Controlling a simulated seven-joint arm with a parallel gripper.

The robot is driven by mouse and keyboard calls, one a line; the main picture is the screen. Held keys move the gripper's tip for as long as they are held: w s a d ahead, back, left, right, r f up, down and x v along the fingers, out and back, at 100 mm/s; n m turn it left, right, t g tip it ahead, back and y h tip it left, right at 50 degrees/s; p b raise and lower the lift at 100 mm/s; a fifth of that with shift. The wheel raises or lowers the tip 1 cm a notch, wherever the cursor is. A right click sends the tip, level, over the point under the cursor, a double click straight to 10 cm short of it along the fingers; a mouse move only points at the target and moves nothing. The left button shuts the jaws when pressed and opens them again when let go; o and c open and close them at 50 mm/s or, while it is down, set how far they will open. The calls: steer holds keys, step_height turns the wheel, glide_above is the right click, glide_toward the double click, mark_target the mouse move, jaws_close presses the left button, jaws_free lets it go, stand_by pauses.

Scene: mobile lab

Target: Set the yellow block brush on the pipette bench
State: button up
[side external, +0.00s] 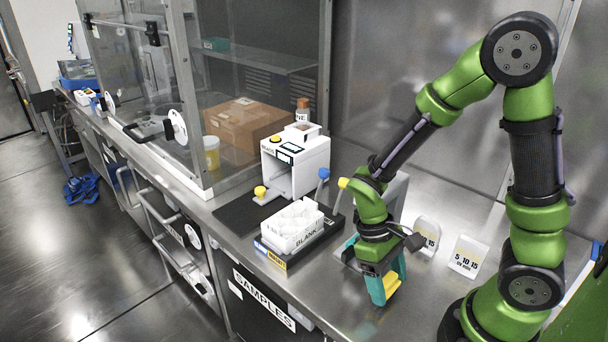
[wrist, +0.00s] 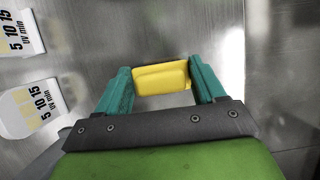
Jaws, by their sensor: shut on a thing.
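The yellow block brush (side external: 391,285) is between the teal fingers of my gripper (side external: 384,283), low over the steel bench top (side external: 345,315) near its front edge. In the wrist view, the brush (wrist: 161,78) spans the gap between both fingertips of my gripper (wrist: 160,85), which is shut on it. Any bristles are hidden. I cannot tell whether the brush touches the steel. No label in view marks which part is the pipette bench.
A white rack marked BLANK (side external: 293,226) sits on a dark tray left of my gripper. A white device (side external: 297,163) stands behind it. Two small "5 10 15" cards (side external: 468,256) stand to the right. A glass enclosure (side external: 150,80) is at left. Bare steel surrounds my gripper's front.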

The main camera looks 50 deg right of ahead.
steer(key=shift+f, duration=0.5)
steer(key=shift+f, duration=0.1)
steer(key=o, duration=1.4)
steer(key=w+r+m+t+y, duration=0.1)
steer(key=r+t, duration=0.4)
steer(key=r, duration=0.6)
steer(key=w+r+m+t, duration=0.2)
steer(key=r+t, duration=0.4)
steer(key=r, duration=0.5)
steer(key=shift+w+a+r+m+t+y, duration=0.15)
steer(key=shift+w+r+m+t+y, duration=0.15)
steer(key=shift+m+y, duration=0.15)
